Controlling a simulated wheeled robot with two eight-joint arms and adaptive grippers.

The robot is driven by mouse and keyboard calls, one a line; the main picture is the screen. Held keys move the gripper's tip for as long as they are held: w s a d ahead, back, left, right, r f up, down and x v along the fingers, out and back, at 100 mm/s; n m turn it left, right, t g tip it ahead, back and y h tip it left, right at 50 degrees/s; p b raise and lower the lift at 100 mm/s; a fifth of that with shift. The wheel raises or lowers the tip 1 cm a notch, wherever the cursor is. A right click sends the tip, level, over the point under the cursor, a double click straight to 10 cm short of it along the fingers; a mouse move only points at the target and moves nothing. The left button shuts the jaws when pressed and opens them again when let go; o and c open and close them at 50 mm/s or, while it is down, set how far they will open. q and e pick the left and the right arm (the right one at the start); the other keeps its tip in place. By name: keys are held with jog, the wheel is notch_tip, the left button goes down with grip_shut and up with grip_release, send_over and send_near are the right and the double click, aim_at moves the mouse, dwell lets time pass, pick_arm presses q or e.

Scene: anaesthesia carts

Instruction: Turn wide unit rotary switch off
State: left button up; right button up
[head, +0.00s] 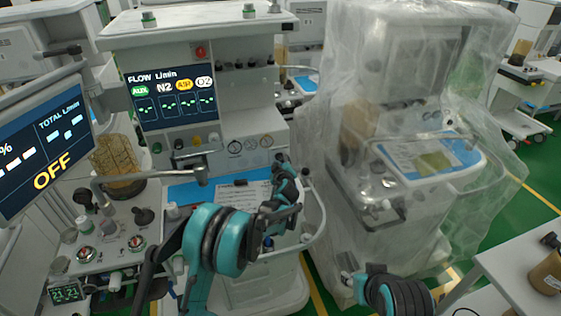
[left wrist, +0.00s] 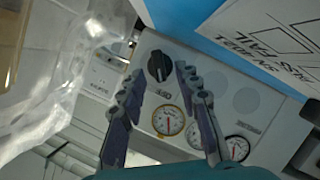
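The black rotary switch (left wrist: 159,66) is a round knob on a pale panel in the left wrist view, near pressure gauges. My left gripper (left wrist: 160,75) is open and empty. Its two fingers point at the switch, which appears between and just past the tips; I see no clear contact. In the head view my left gripper (head: 283,180) is in front of the wide unit (head: 215,28), right of and below its gauges, and hides the switch. My right arm is at the bottom right; its gripper (head: 350,283) is small and partly cut off, so its opening is unclear.
A blue worktop (head: 190,191) with a printed sheet lies below the gauges (head: 250,144). A screen (head: 45,150) at left reads OFF. A rail curves round the worktop. A plastic-covered cart (head: 400,60) stands to the right, and a white table (head: 520,270) at lower right.

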pick_arm(q)
jog(key=v, duration=0.9)
jog(key=shift+s+r, duration=0.1)
jog(key=shift+s, duration=0.2)
